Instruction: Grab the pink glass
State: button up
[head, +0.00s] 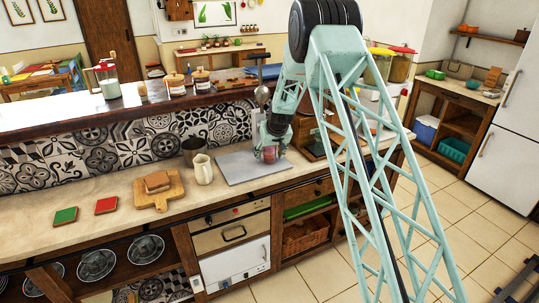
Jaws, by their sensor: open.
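The pink glass (270,155) stands on a flat grey board on the counter, and it looks small and reddish-pink. My gripper (270,148) points down right at the glass, with its fingers open around or just beside it; at this size I cannot tell which. The upper part of the glass is partly hidden by the gripper.
The grey board (237,169) lies on the counter (100,190). A cream pitcher (203,170) and a metal pot (193,150) stand left of it. Farther left are a wooden cutting board (145,197), a red tile (106,205) and a green tile (65,216). A raised ledge (60,125) runs behind.

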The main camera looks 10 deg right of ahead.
jog(key=c, duration=1.1)
